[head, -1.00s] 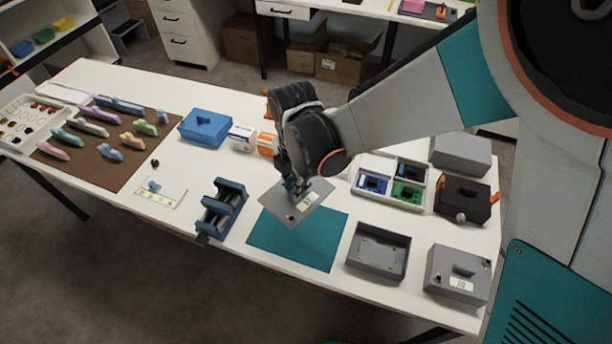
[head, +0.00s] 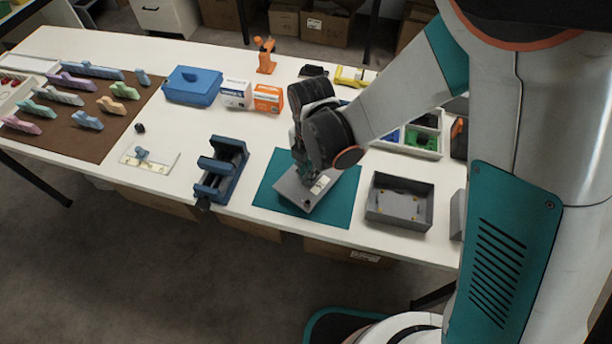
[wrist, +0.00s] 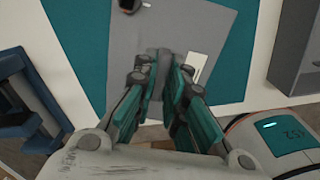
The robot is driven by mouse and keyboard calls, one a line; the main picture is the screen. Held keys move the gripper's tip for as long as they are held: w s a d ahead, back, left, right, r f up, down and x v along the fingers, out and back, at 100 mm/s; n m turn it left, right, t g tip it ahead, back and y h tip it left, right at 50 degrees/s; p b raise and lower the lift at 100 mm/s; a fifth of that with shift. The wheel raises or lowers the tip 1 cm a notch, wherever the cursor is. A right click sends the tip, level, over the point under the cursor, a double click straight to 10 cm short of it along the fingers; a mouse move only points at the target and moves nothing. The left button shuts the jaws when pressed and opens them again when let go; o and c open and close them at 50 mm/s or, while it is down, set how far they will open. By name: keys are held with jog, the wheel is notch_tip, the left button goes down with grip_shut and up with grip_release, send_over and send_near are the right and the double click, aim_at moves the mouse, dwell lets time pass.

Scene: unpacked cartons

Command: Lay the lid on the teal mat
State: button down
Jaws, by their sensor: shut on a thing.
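The lid (head: 293,190) is a flat grey plate with a white label and a dark knob near one corner. My gripper (head: 309,175) is shut on its handle, with the fingers pointing down. The teal mat (head: 341,208) lies on the white table, and the lid is over its left and middle part, turned askew to it. I cannot tell whether the lid touches the mat. In the wrist view the lid (wrist: 205,25) is beyond the fingertips (wrist: 166,70), with the mat (wrist: 80,35) showing on both sides.
A blue vise (head: 221,170) stands just left of the mat. An open grey box (head: 399,202) stands close to its right. Behind are a blue case (head: 192,87), small cartons (head: 267,98) and a tray of parts (head: 424,140). The table's front edge is near the mat.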

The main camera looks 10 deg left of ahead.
jog(key=shift+f+b, duration=0.4)
jog(key=shift+f, duration=0.65)
jog(key=shift+f, duration=0.2)
jog(key=c, duration=1.7)
grip_release()
jog(key=shift+o, duration=0.2)
jog(key=shift+r, duration=0.1)
notch_tip(320, 180, up, 12)
jog(key=p, duration=0.4)
jog(key=shift+p, duration=0.4)
jog(key=shift+r, duration=0.1)
